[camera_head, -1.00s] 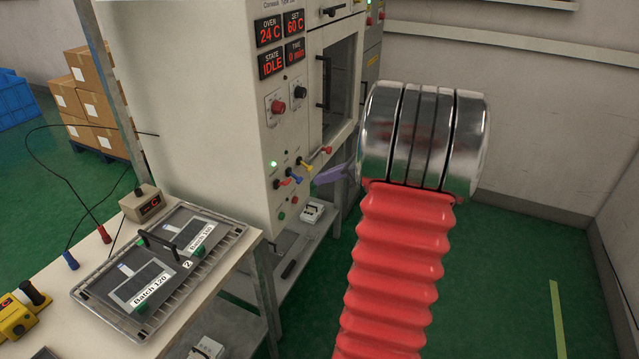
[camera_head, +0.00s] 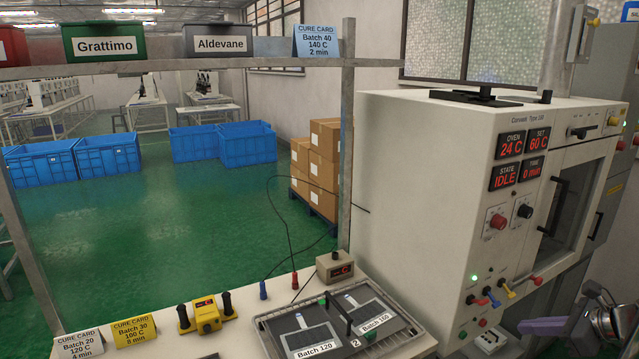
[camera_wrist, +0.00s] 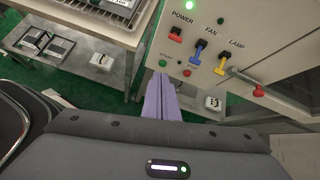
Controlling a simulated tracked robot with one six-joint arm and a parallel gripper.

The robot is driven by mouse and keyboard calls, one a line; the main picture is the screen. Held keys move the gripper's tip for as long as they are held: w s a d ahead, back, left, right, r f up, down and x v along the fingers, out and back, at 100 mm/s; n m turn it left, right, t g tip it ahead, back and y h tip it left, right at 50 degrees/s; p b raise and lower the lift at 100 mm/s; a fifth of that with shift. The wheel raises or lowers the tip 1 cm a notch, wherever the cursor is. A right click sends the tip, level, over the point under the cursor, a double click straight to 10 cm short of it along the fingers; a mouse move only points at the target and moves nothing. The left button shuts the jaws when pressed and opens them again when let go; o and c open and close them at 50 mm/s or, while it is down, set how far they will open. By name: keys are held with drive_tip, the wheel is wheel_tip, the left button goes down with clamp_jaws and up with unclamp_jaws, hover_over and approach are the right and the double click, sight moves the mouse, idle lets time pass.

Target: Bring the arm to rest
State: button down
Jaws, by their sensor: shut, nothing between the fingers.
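My gripper (camera_head: 545,325) shows at the lower right of the head view, its purple fingers pointing left, below the oven's row of coloured switches. In the wrist view the purple fingers (camera_wrist: 160,100) lie together, shut and empty, pointing away from the camera. The oven (camera_head: 430,190) stands close by, its panel reading IDLE, 24 C and set 60 C. Its red switch (camera_wrist: 175,35), blue switch (camera_wrist: 198,50) and yellow switch (camera_wrist: 222,62) are just right of the fingertips in the wrist view. I see no contact; the exact gap is unclear.
A workbench (camera_head: 215,345) holds a tray (camera_head: 262,325) of labelled batches, a small meter box (camera_head: 335,266) and a yellow device (camera_head: 207,315). A metal post (camera_head: 346,140) rises behind it.

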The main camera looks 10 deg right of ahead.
drive_tip(key=s+a+f+n+g, duration=0.1)
drive_tip(key=s+a+n+g, duration=0.2)
drive_tip(key=a+n, duration=0.45)
drive_tip(key=s+a+f+n+g, duration=0.1)
drive_tip(key=s+a+n+g, duration=0.15)
drive_tip(key=a+n, duration=0.5)
drive_tip(key=s+a+r+n+h, duration=0.1)
drive_tip(key=a+r+n, duration=0.2)
drive_tip(key=a, duration=0.6)
drive_tip(key=s+a+r+n+t+h, duration=0.1)
drive_tip(key=s+a+r+n, duration=0.1)
drive_tip(key=a+n, duration=0.5)
drive_tip(key=s+a+r+n, duration=0.1)
drive_tip(key=a+r+n, duration=0.3)
drive_tip(key=a, duration=0.8)
drive_tip(key=shift+s+a+n+t+h, duration=0.3)
drive_tip(key=shift+s+n+t+h, duration=0.1)
drive_tip(key=shift+n, duration=0.2)
drive_tip(key=shift+a, duration=0.1)
